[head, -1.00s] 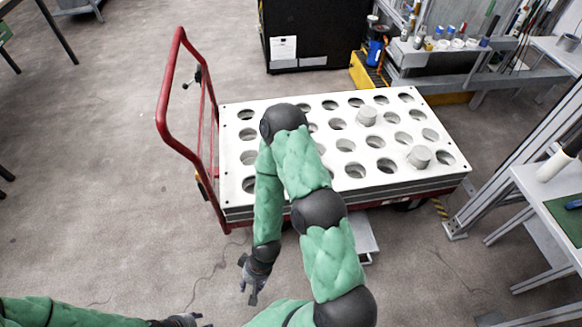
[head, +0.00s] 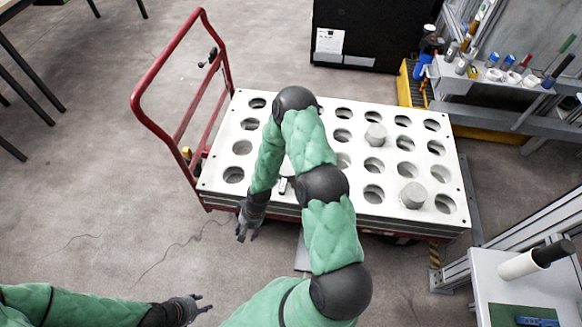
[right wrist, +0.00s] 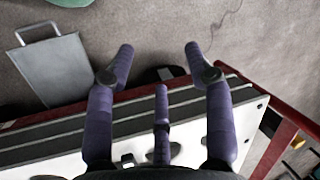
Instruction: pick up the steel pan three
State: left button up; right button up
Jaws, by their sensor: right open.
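I cannot tell for certain which thing is steel pan three. Grey cylinders stand in holes of a white board (head: 218,180): one towards the back right (head: 376,135), one towards the front right (head: 413,195). Another pale round thing is mostly hidden behind my right arm. My right gripper (head: 246,230) is open and empty at the near edge of the board; its spread fingers show in the right wrist view (right wrist: 159,62). My left gripper (head: 192,309) is at the bottom left, fingers apart, empty, over the floor.
The board lies on a cart with a red handle (head: 146,88). A flat grey metal plate with a loop handle (right wrist: 58,72) lies low beside the cart. A black cabinet (head: 368,35) and a cluttered bench (head: 490,85) stand behind.

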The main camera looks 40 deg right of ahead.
jog(key=w+d+r+m+h+p, duration=0.15)
jog(key=w+d, duration=0.25)
jog(key=d, duration=0.4)
jog(key=w+d+r+m+h+p, duration=0.1)
jog(key=w+d+m+p, duration=0.15)
jog(key=d, duration=0.55)
pick_arm(q)
notch_tip(320, 180, up, 6)
pick_arm(e)
jog(key=m+h, duration=0.1)
jog(key=h, duration=0.1)
send_over(285, 183)
jog(key=shift+d+r+g+y, duration=0.1)
jog(key=shift+d+g+y, duration=0.15)
jog(key=shift+g, duration=0.15)
notch_tip(285, 183, down, 4)
jog(key=shift+r+b, duration=0.15)
jog(key=shift+b, duration=0.25)
jog(key=shift+a+f+b, duration=0.2)
jog(key=shift+f+b, duration=1.1)
jog(key=shift+f, duration=1.65)
pick_arm(q)
jog(key=f, duration=0.4)
jog(key=shift+s+d+f, duration=0.2)
jog(key=shift+s+d, duration=0.05)
jog(key=shift+d, duration=0.05)
pick_arm(e)
grip_shut()
